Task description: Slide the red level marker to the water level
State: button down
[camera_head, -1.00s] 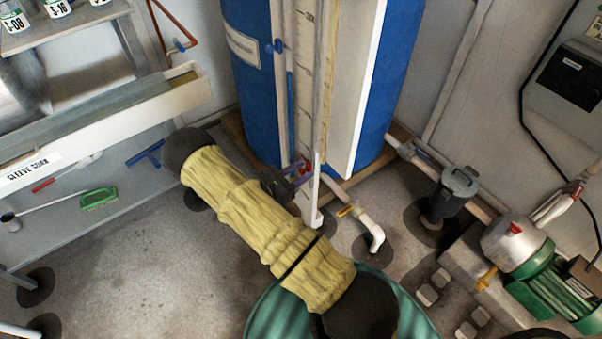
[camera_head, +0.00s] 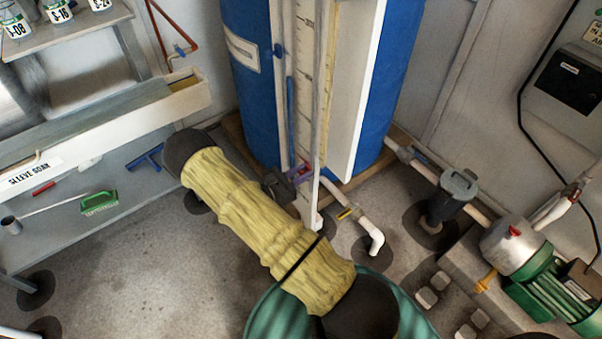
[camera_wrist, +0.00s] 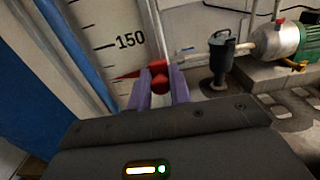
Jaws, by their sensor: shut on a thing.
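The red level marker (camera_wrist: 158,76) shows in the wrist view, its pointer aimed left at the scale just below the "150" mark. My gripper (camera_wrist: 160,88) is shut on the marker, with a purple finger on each side. In the head view my gripper (camera_head: 298,173) is at the lower part of the gauge, and the marker is mostly hidden there. The white scale board (camera_head: 305,85) stands upright against the blue tank (camera_head: 250,100). A blue strip (camera_head: 290,98), apparently the water column, shows at the scale's left, with its top well above my gripper.
A white pipe elbow (camera_head: 374,240) and a dark filter canister (camera_head: 452,197) stand to the right of the gauge. A green pump (camera_head: 540,290) is at far right. A shelf with a trough (camera_head: 110,125) is at left. Floor at lower left is clear.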

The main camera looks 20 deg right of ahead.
notch_tip(320, 180, up, 28)
jog(key=p, duration=2.2)
jog(key=shift+f+p, duration=0.1)
jog(key=shift+p, duration=0.3)
jog(key=c, duration=1.4)
grip_release()
jog(key=s+a, duration=0.3)
jog(key=a, duration=1.4)
jog(key=shift+s, duration=0.15)
